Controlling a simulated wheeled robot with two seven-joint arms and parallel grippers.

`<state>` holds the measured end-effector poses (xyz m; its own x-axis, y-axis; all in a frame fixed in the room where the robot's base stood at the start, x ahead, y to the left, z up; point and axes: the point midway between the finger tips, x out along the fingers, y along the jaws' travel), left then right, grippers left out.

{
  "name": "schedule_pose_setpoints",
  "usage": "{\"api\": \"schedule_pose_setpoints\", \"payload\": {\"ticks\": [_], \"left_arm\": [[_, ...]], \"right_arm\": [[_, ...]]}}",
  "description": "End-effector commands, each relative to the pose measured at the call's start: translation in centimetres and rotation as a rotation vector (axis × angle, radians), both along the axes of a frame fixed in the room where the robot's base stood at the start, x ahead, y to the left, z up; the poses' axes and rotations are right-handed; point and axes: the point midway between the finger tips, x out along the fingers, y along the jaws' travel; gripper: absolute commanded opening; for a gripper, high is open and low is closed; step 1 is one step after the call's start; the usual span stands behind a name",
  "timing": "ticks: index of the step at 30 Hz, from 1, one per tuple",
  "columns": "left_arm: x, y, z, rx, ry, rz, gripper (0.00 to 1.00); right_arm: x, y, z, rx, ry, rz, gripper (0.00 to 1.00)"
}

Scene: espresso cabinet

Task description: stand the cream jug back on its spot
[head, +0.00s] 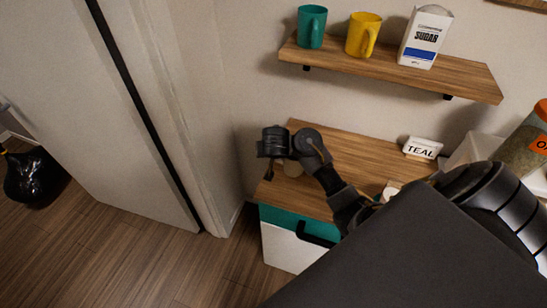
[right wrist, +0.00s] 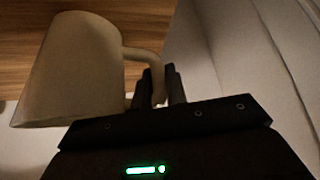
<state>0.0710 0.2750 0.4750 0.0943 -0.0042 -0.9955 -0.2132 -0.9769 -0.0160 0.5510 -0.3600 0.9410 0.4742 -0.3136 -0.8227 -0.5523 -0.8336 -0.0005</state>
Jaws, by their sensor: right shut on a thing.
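The cream jug (right wrist: 75,70) is large in the right wrist view, with its handle (right wrist: 148,62) between the fingers of my right gripper (right wrist: 160,88). My right gripper is shut on that handle. In the head view my right gripper (head: 269,171) is over the left end of the wooden cabinet top (head: 345,150). I cannot tell whether the jug touches the top. My left gripper is not in view.
A TEAL sign (head: 422,147) stands at the cabinet top's back right. A shelf (head: 390,72) above holds a teal mug (head: 311,27), a yellow mug (head: 363,34) and a sugar carton (head: 425,37). A jar (head: 530,135) is at right. The cabinet top's middle looks clear.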

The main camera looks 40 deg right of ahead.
Motion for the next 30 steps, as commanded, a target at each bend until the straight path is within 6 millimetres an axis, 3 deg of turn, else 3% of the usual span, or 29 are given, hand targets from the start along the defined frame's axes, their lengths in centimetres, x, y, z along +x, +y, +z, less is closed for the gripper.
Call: {"api": "schedule_pose_setpoints", "payload": {"ticks": [4, 17, 18, 22, 30], "left_arm": [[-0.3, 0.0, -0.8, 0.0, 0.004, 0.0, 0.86], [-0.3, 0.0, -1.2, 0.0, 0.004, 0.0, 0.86], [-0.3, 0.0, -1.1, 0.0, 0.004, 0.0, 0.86], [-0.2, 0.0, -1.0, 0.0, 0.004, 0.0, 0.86], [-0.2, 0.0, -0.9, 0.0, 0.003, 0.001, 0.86]], "right_arm": [[-0.1, -0.1, -1.8, -0.003, 0.002, 0.0, 0.0], [-0.1, 0.0, -2.4, -0.001, 0.0, -0.001, 0.0], [-0.1, 0.0, -2.3, 0.0, 0.001, -0.001, 0.18], [-0.1, 0.0, -2.3, -0.001, 0.002, -0.001, 0.35], [-0.1, 0.0, -2.2, 0.0, 0.003, -0.001, 0.36]]}}
